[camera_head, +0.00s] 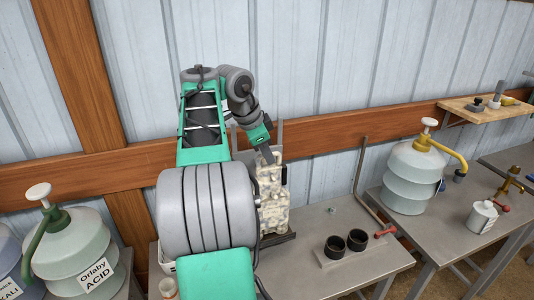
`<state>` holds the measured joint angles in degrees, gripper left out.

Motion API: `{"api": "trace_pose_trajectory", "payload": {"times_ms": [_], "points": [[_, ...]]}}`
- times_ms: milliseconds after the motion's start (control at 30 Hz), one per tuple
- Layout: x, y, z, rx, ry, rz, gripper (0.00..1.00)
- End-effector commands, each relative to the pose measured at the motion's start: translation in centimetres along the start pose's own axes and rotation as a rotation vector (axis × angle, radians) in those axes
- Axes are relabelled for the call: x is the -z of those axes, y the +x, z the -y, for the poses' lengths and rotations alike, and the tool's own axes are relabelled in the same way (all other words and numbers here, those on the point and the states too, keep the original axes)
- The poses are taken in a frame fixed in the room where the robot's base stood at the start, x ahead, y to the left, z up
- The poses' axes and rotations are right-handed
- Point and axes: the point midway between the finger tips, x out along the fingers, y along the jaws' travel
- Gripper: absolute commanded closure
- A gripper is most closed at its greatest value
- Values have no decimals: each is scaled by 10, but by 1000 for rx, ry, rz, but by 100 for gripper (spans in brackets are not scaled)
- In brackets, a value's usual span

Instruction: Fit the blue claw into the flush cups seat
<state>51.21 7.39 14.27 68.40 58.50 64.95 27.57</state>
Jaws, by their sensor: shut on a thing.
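My gripper (269,155) is at the top of a cream mottled upright block (273,208) near the wall. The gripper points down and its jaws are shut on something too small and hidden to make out. I cannot make out a blue claw at the gripper. Two black open cups (345,243) stand side by side on a grey plate on the table. I cannot tell whether these cups are the flush cups seat. My arm hides the left part of the block and the table there.
The grey table (316,263) has bare room around the cups. A bent metal rod (359,178) with a red end stands right of the block. A large pump jug (410,175) is farther right. Another jug (85,255) stands at lower left. A wooden shelf (485,107) is at upper right.

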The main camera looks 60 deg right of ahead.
Motion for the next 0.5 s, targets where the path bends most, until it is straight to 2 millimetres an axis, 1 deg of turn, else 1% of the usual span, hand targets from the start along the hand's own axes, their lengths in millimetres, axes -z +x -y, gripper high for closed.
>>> {"api": "trace_pose_trajectory", "payload": {"times_ms": [33,233,500], "points": [[2,-3,1,4,1,-1,100],[3,-7,2,4,1,-1,100],[3,-7,2,4,1,-1,100]]}}
